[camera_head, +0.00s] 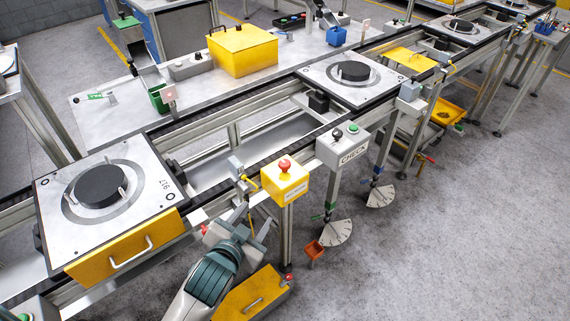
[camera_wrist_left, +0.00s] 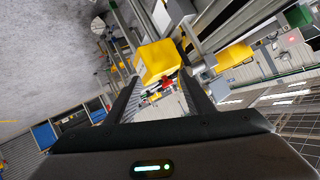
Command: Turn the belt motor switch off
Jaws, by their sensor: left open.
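A yellow control box with a red mushroom button (camera_head: 285,178) stands on a post at the conveyor's front side. In the left wrist view a yellow box (camera_wrist_left: 156,58) with a red part shows beyond and between the fingertips. My left gripper (camera_head: 240,229) is low in front of the conveyor, left of and below the yellow box. In the left wrist view its two dark fingers (camera_wrist_left: 160,76) are apart with nothing held. A grey box marked CHECK (camera_head: 342,147) has a black knob and a green button. No label tells me which is the belt motor switch. My right gripper is out of view.
Pallets with black discs sit on the conveyor, one at left (camera_head: 130,168) and one behind the CHECK box (camera_head: 343,88). A yellow handled case (camera_head: 250,296) is beside my left arm. Fan-shaped dials (camera_head: 335,233) hang low.

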